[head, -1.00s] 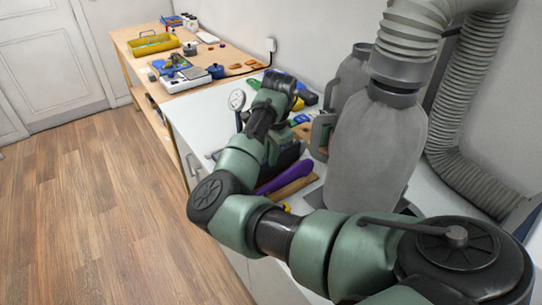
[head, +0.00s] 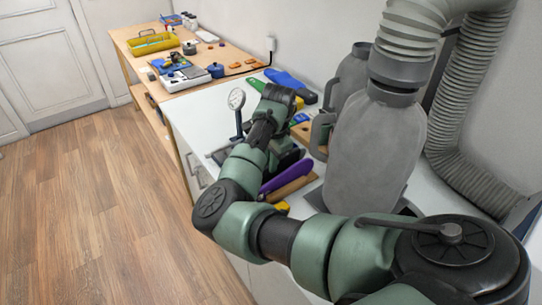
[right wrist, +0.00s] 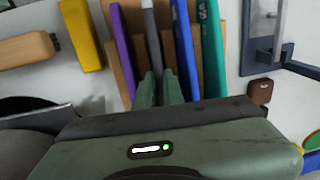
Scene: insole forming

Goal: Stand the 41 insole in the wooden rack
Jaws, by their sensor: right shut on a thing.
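The wooden rack (right wrist: 217,60) fills the upper middle of the right wrist view. A purple insole (right wrist: 122,50), a blue insole (right wrist: 183,50) and a teal insole (right wrist: 211,50) stand on edge in it. A grey insole (right wrist: 151,22) is between the purple and blue ones. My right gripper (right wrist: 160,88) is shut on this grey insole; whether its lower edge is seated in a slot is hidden. The size marks are too small to read. In the head view, the purple insole (head: 290,173) shows beside my wrist. My left gripper is not in view.
A dial gauge (head: 236,100) stands left of my wrist. Large grey vessels (head: 375,150) stand close on the right, with a ribbed hose (head: 455,120). Another blue insole-shaped piece (head: 287,82) lies behind. A yellow block (right wrist: 80,35) is left of the rack.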

